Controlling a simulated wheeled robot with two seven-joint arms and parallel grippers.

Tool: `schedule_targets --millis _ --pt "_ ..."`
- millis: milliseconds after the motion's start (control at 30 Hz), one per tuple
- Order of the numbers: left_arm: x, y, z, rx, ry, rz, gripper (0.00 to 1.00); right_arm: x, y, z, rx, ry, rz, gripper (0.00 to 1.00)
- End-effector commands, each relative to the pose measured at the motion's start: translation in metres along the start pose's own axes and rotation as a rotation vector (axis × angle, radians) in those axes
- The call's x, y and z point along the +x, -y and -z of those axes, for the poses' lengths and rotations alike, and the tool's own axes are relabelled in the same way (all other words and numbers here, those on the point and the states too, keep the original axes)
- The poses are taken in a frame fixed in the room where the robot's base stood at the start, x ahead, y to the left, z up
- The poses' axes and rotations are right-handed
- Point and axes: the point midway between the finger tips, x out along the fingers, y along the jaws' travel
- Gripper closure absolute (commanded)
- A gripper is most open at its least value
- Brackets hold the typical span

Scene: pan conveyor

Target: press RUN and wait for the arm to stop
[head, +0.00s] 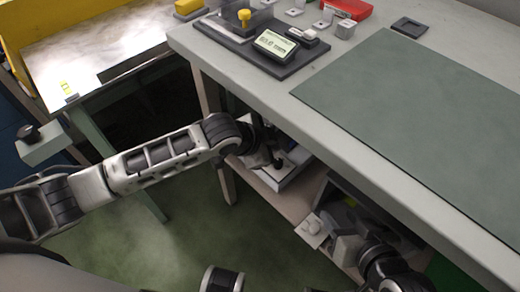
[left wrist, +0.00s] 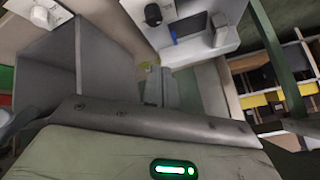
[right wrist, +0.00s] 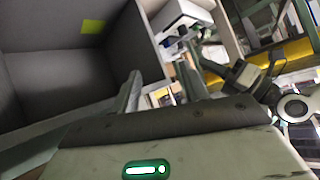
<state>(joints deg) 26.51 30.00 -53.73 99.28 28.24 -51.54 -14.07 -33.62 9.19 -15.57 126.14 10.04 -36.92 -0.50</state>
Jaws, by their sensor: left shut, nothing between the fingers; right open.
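My left gripper (head: 272,160) is shut and empty. It hangs beside the bench's front edge, above a pale box (head: 292,172) on the lower shelf. In the left wrist view its closed fingers (left wrist: 160,88) point toward a white unit with a round black knob (left wrist: 153,14) and a small dark-blue panel (left wrist: 187,28). A gap shows between fingertips and unit. I cannot read a RUN label on any control. My right gripper (right wrist: 160,85) is open and empty, beside a grey open-fronted bin (right wrist: 60,70) below the bench. No moving arm other than mine is identifiable.
The bench (head: 225,55) carries a display unit (head: 275,43), a yellow knob (head: 244,16), a red tray (head: 346,8) and a green mat (head: 425,115). A yellow-walled table (head: 100,50) stands at the left, near a grey box with a black knob (head: 30,133). Green floor (head: 190,230) is open.

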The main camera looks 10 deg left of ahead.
Motion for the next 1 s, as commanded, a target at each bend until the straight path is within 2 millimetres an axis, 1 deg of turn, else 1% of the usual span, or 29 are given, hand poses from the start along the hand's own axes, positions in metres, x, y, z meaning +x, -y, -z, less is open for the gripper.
schedule_targets --millis 33,100,233,333,667,767,933,967,1000 --pt "-0.003 0.023 -0.004 0.045 0.044 0.022 1.00 -0.002 -0.001 0.000 0.001 0.009 -0.004 0.55" --pt "-0.005 0.041 -0.011 0.080 0.086 0.037 1.00 -0.003 -0.002 -0.002 0.001 0.016 -0.008 0.55" --pt "-0.007 0.057 -0.017 0.112 0.127 0.050 1.00 -0.004 -0.004 -0.003 0.003 0.020 -0.014 0.55" --pt "-0.007 0.060 -0.019 0.117 0.134 0.051 1.00 -0.004 -0.004 -0.004 0.003 0.021 -0.015 0.55" --pt "-0.005 0.059 -0.019 0.115 0.131 0.052 1.00 -0.002 -0.004 -0.007 0.005 0.023 -0.013 0.55" --pt "0.000 0.056 -0.023 0.115 0.130 0.052 1.00 0.003 -0.003 -0.014 0.009 0.026 -0.006 0.55" --pt "0.014 0.050 -0.034 0.115 0.129 0.053 1.00 0.020 0.002 -0.033 0.018 0.039 0.025 0.55" --pt "0.020 0.048 -0.038 0.116 0.129 0.053 1.00 0.027 0.002 -0.033 0.011 0.025 0.032 0.55" --pt "0.025 0.045 -0.043 0.115 0.130 0.054 1.00 0.025 0.005 -0.021 -0.005 -0.040 0.046 0.55"
